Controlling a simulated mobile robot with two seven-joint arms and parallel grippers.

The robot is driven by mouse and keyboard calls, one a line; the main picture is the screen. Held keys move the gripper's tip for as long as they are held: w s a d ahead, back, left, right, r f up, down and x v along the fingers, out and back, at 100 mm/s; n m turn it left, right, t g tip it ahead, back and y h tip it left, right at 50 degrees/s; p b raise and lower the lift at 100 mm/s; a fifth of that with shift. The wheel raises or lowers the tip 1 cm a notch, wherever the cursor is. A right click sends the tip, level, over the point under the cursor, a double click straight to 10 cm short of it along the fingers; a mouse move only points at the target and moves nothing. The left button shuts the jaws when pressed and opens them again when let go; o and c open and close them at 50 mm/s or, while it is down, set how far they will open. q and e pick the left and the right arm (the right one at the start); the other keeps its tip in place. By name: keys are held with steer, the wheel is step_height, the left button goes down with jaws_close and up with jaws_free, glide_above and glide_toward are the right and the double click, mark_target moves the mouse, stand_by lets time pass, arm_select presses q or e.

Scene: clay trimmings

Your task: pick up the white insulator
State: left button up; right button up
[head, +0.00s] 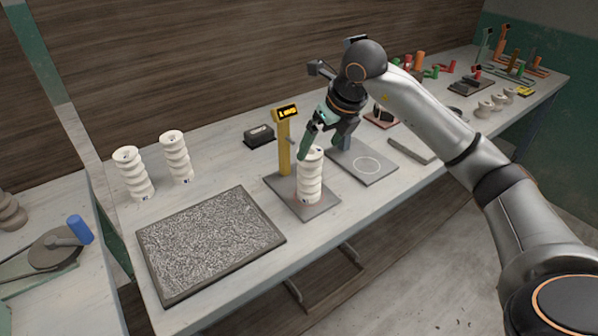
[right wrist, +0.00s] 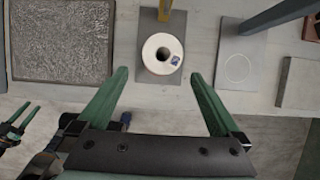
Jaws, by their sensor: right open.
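A white ribbed insulator (head: 310,178) stands upright on the grey base plate (head: 283,187) of a yellow post with a lit display. Seen from above in the right wrist view, it is a white ring (right wrist: 150,52) with a dark hole and a small blue mark. My right gripper (head: 323,143) is open and empty, close by the insulator's top. In the right wrist view its green fingertips (right wrist: 158,76) are spread wider than the insulator, which lies just beyond them. My left gripper (right wrist: 30,106) shows small at that view's left edge, fingers apart and empty.
Two more white insulators (head: 133,175) (head: 176,158) stand at the bench's left. A speckled grey tray (head: 160,290) lies in front of them. A plate with a circle (head: 367,164) lies right of the insulator. A small black box (head: 258,136) sits behind.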

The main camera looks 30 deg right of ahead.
mark_target(315, 156)
steer(key=x, duration=0.6)
steer(key=shift+f, duration=0.15)
steer(key=shift+p+x, duration=0.55)
steer(key=shift+x, duration=2.4)
steer(key=shift+w+d, duration=0.15)
steer(key=shift+w, duration=0.05)
jaws_close()
steer(key=shift+r, duration=0.3)
